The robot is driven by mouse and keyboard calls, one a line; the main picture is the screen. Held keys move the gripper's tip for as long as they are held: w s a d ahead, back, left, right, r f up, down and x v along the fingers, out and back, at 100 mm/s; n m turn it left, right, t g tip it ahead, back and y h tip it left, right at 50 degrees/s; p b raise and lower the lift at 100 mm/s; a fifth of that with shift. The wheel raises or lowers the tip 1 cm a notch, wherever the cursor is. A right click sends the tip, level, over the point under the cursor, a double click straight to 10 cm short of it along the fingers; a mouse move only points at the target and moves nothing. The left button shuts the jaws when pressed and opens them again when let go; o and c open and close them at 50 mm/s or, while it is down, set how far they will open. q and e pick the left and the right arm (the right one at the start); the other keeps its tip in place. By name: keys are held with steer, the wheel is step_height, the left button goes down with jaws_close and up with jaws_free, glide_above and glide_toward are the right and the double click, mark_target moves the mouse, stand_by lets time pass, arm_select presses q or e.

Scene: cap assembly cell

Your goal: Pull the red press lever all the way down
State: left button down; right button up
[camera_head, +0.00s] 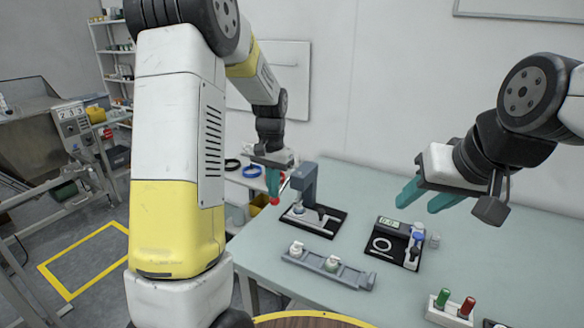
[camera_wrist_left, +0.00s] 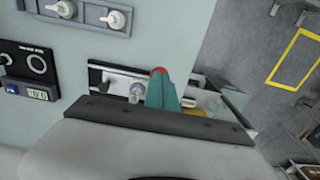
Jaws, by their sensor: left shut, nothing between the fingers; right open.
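The grey-blue press (camera_head: 306,186) stands on a black base at the left part of the table. Its lever ends in a red knob (camera_head: 275,201) that hangs low on the press's left side. My left gripper (camera_head: 272,186) is shut with nothing between its teal fingers, and its tips are right at the knob. In the left wrist view the red knob (camera_wrist_left: 158,71) shows just beyond the tips of the shut fingers (camera_wrist_left: 161,88); I cannot tell whether they touch. My right gripper (camera_head: 425,197) is open and empty above the table.
A grey holder (camera_head: 318,270) with two white-capped parts lies in front of the press. A black tray with a small display (camera_head: 388,222) sits to its right. Red and green parts stand in a block (camera_head: 447,312) at the front right. The table's middle right is clear.

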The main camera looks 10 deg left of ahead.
arm_select(q)
steer(key=shift+w+r, duration=0.2)
steer(key=shift+r, duration=1.3)
steer(key=shift+s+r, duration=0.15)
steer(key=shift+r, duration=0.6)
steer(key=shift+s+r, duration=0.15)
steer(key=shift+r, duration=0.7)
steer(key=shift+r, duration=1.4)
steer(key=shift+w+r, duration=0.1)
